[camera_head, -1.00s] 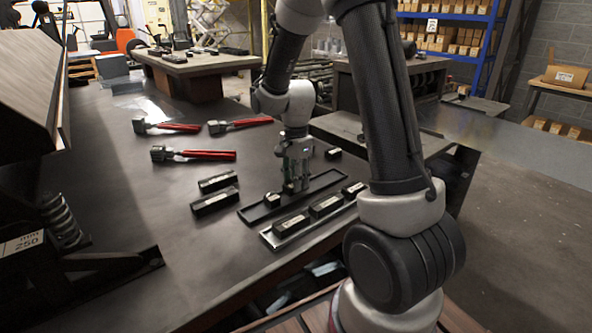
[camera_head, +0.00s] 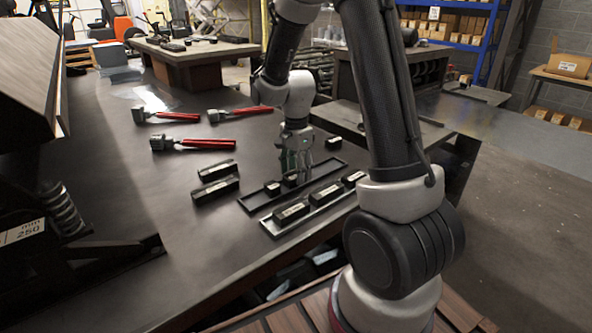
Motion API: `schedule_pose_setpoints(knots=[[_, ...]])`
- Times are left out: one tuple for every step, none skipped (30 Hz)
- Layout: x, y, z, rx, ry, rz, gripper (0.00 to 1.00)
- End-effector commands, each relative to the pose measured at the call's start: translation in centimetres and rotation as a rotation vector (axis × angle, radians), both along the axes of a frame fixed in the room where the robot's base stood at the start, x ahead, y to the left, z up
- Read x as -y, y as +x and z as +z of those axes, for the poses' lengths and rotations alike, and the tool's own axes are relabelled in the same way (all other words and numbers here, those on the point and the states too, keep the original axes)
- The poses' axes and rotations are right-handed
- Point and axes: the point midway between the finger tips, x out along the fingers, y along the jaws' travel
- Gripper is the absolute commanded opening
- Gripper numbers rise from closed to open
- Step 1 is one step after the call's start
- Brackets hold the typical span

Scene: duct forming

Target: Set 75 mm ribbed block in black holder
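The black holder (camera_head: 256,204) is a long shallow tray lying on the dark table. A short black block (camera_head: 272,187) with a pale label sits in its left part. My gripper (camera_head: 292,176) points down over the middle of the holder. Another short dark block (camera_head: 290,181) shows right at its fingertips, low in the holder; I cannot tell whether the fingers grip it or whether it touches the holder floor. Ribs and size marks are too small to read, so I cannot tell which block is the 75 mm one.
A silver-edged tray (camera_head: 274,231) with several black blocks lies just in front of the holder. Two longer black blocks (camera_head: 216,170) lie left of it, and a small block (camera_head: 333,143) behind it. Several red-handled tools (camera_head: 205,143) lie farther back. The table's left middle is clear.

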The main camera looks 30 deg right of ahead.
Motion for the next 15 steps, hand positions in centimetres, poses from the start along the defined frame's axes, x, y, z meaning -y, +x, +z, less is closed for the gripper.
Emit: schedule_pose_setpoints(knots=[[0.0, 0.0, 0.0, 0.0, 0.0, 0.0, 0.57], [0.0, 0.0, 0.0, -0.001, 0.0, 0.0, 0.57], [0.0, 0.0, 0.0, -0.001, 0.0, 0.0, 0.57], [0.0, 0.0, 0.0, -0.001, 0.0, 0.0, 0.57], [0.0, 0.0, 0.2, 0.0, 0.0, 0.0, 0.57], [0.0, 0.0, 0.5, 0.0, 0.0, 0.0, 0.57], [0.0, 0.0, 0.8, 0.001, 0.0, 0.0, 0.57], [0.0, 0.1, 1.2, 0.003, 0.001, 0.0, 0.57], [0.0, 0.1, 1.8, 0.003, 0.001, 0.0, 0.57], [0.0, 0.1, 2.4, 0.004, 0.0, 0.0, 0.57], [0.0, 0.1, 3.1, 0.005, 0.0, 0.0, 0.57], [0.0, 0.1, 4.0, 0.006, 0.0, 0.0, 0.57], [0.0, 0.1, 4.7, 0.006, 0.0, 0.0, 0.57], [0.0, 0.1, 5.4, 0.005, 0.0, 0.0, 0.57], [0.0, 0.1, 6.3, 0.006, 0.0, 0.0, 0.57]])
